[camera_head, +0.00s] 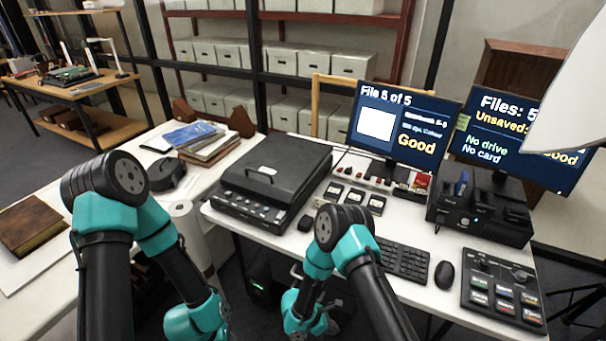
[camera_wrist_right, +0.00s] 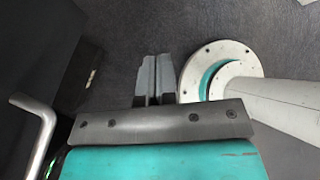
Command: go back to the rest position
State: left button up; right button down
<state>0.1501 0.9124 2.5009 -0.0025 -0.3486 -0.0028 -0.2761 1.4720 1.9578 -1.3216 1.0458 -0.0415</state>
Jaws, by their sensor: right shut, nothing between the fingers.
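My right arm is folded down in front of the desk in the head view, its wrist low near the bottom edge. In the right wrist view, my right gripper (camera_wrist_right: 152,75) has its two grey fingers together with nothing between them, over dark floor. My left arm is also folded down at the lower left of the head view. Its wrist is low at the bottom edge, and its fingers do not show.
The desk holds a black scanner (camera_head: 275,170), a keyboard (camera_head: 402,261), a mouse (camera_head: 444,274) and a button panel (camera_head: 503,290). Two monitors (camera_head: 403,125) stand behind. A side table holds books (camera_head: 210,145) and a brown volume (camera_head: 30,226). A bent metal handle (camera_wrist_right: 40,120) is near the right gripper.

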jog(key=s+d+r+m+g+y, duration=0.5)
jog(key=s+m+y, duration=0.4)
jog(key=m, duration=0.1)
jog(key=s+d+r+m+t+y, duration=0.1)
jog(key=d+r+m+t+y, duration=0.2)
jog(key=d+r+m+t, duration=0.4)
jog(key=r+m, duration=0.1)
jog(key=m, duration=0.4)
jog(key=shift+s+d+m+y, duration=0.15)
jog(key=shift+d+m+y, duration=0.15)
jog(key=shift+m+y, duration=0.1)
